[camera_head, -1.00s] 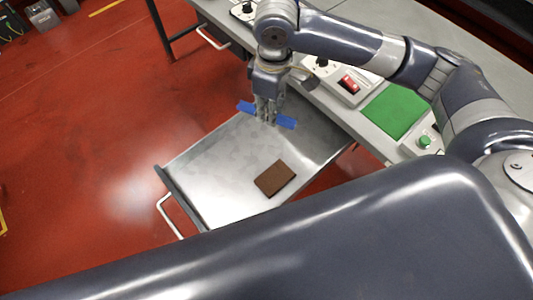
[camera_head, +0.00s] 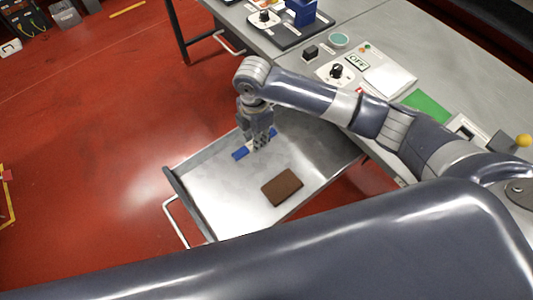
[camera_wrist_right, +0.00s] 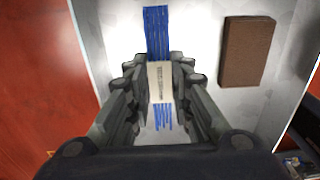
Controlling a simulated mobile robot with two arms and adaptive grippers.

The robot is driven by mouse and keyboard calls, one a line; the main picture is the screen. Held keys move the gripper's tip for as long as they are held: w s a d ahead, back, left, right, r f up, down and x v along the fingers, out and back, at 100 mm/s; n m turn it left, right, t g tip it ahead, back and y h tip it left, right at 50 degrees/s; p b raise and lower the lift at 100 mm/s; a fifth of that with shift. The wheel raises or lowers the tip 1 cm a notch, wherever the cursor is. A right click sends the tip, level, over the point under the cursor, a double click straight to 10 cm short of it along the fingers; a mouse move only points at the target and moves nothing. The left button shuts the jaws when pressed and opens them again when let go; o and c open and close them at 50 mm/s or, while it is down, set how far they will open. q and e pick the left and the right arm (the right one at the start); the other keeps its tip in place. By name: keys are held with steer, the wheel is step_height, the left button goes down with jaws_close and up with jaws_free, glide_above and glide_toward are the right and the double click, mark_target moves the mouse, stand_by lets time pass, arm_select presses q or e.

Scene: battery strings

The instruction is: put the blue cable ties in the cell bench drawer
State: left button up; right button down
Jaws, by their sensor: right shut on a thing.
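The blue cable ties (camera_head: 240,154) are a flat bundle with a pale label band, seen in the right wrist view (camera_wrist_right: 156,35). My right gripper (camera_head: 261,146) is shut on the bundle at the band, with blue ends sticking out on both sides. In the right wrist view its fingers (camera_wrist_right: 160,80) flank the band. The cell bench drawer (camera_head: 222,200) is pulled out, and the gripper points down inside its outline. I cannot tell whether the ties touch the drawer floor. My left gripper is not in view.
A brown flat block (camera_head: 282,187) lies in the drawer, apart from the ties. The bench top (camera_head: 367,33) carries a green mat (camera_head: 428,106), switch boxes and a blue holder (camera_head: 301,12). The drawer's front half is bare.

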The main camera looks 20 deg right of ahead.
mark_target(258, 155)
steer(key=shift+f+p, duration=0.35)
steer(key=shift+f, duration=3.15)
steer(key=shift+f, duration=0.2)
steer(key=c, duration=1.4)
jaws_free()
steer(key=shift+c, duration=0.2)
step_height(258, 155, up, 12)
steer(key=shift+r+b, duration=0.25)
steer(key=shift+b, duration=0.25)
steer(key=shift+f, duration=0.1)
